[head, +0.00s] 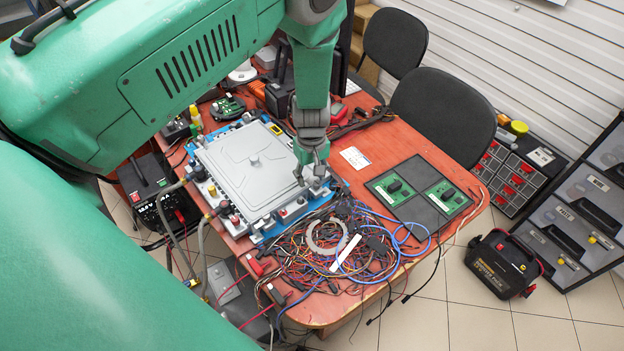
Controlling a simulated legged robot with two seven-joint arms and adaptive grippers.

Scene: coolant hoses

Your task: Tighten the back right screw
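A grey metal unit with a flat raised lid (240,170) sits on a blue base on the red table in the head view. Small fittings and hose connections line its sides. My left gripper (309,176) points down at the unit's right edge, close to the fittings there. Its fingers are small and partly overlap the unit, so I cannot tell how far apart they are or whether they touch it. No single screw can be made out at the back right; my gripper and forearm cover part of that side. My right gripper is not in view.
A tangle of wires (310,260) with a clear ring (327,237) lies in front of the unit. Green circuit boards on a dark mat (425,208) lie to the right. Hoses (162,215) run off the left side. Dark chairs (440,110) stand behind the table.

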